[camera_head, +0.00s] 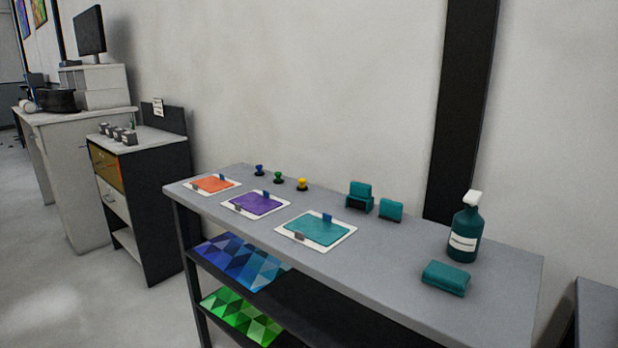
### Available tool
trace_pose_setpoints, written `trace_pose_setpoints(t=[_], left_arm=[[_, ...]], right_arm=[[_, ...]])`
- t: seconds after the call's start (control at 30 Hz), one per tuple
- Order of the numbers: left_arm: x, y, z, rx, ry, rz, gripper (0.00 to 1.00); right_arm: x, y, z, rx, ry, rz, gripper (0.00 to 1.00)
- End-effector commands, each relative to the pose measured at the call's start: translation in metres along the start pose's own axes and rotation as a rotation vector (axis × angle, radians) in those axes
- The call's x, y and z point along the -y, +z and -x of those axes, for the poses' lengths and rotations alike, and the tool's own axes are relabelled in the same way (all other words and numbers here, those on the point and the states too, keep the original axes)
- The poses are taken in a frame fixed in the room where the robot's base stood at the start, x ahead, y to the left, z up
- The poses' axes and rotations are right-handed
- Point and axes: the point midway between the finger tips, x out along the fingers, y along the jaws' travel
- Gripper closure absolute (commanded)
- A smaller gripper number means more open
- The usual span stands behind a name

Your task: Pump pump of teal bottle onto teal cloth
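The teal bottle (464,234) stands upright near the right end of the grey table, with a white pump (473,198) on top and a pale label on its front. The teal cloth (446,278), a folded block, lies on the table just in front of the bottle, a little to its left. The two are apart. Neither of my grippers shows in the head view.
The grey table (390,260) also bears orange (213,184), purple (257,203) and teal (318,229) sheets on white boards, several small knobs, and two teal blocks (360,196) at the back. Colourful panels lie on lower shelves. A wall stands behind. Floor is free at left.

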Motion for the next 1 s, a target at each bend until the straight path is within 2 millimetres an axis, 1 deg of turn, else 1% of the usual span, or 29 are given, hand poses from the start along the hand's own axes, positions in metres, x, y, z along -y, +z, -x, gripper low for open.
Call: trace_pose_setpoints(t=[0.03, 0.3, 0.37, 1.0], left_arm=[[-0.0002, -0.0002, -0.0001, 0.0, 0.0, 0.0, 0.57], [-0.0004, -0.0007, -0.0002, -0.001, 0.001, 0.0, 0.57], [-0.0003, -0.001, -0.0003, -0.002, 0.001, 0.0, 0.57], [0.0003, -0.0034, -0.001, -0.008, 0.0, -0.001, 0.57]], right_arm=[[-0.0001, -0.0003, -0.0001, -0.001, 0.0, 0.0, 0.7], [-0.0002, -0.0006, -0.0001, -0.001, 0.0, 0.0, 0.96], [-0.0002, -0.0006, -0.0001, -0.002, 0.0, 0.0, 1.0], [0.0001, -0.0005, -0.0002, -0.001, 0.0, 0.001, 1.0]])
